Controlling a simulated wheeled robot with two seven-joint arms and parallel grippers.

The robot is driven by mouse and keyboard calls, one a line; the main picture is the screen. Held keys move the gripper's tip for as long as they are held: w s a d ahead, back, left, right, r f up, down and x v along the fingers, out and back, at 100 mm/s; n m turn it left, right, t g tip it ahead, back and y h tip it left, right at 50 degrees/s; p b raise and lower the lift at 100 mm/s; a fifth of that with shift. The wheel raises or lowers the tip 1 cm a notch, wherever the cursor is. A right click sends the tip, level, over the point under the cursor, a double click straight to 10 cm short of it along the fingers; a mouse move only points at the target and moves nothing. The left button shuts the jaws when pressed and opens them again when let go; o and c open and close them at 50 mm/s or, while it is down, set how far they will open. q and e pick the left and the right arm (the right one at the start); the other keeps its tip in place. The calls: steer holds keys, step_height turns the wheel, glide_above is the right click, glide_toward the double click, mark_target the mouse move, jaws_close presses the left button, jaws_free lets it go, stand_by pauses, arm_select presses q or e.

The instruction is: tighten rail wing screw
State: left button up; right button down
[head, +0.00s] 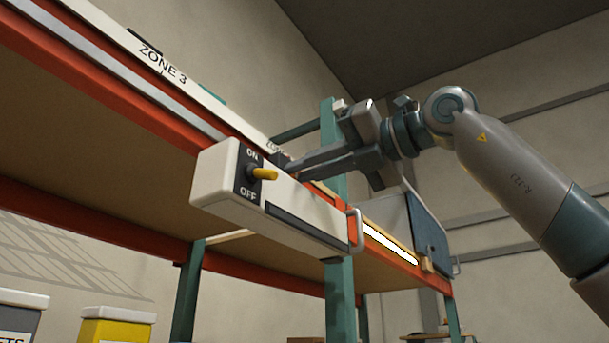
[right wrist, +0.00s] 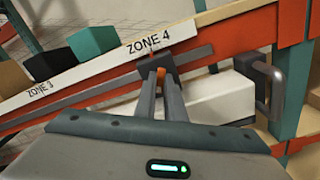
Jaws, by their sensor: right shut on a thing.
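My right gripper (head: 287,168) reaches in from the right to the top of the white console (head: 215,178), which hangs at the shelf's front edge. In the right wrist view, my right gripper (right wrist: 160,92) is shut on the small orange wing screw (right wrist: 161,73). The screw sits at a dark clamp block (right wrist: 146,63) on the grey rail (right wrist: 95,95), under the ZONE 4 label. The head view hides the screw behind the fingers. The console bears a yellow switch lever (head: 265,174) between ON and OFF. My left gripper is out of view.
The orange shelf beam (head: 90,80) carries the rail and the ZONE 3 label (head: 162,64). A grey handle (head: 357,230) sticks out at the console's right end. A lit strip (head: 390,243) lies farther right. A yellow bin (head: 115,328) stands low at left.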

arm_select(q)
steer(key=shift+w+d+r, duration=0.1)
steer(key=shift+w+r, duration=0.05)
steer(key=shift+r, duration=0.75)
arm_select(e)
steer(key=shift+f+m, duration=0.15)
steer(key=shift+m, duration=0.75)
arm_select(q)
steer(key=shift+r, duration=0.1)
arm_select(e)
steer(key=c, duration=2.1)
jaws_free()
steer(key=shift+o, duration=1.4)
steer(key=shift+d, duration=0.2)
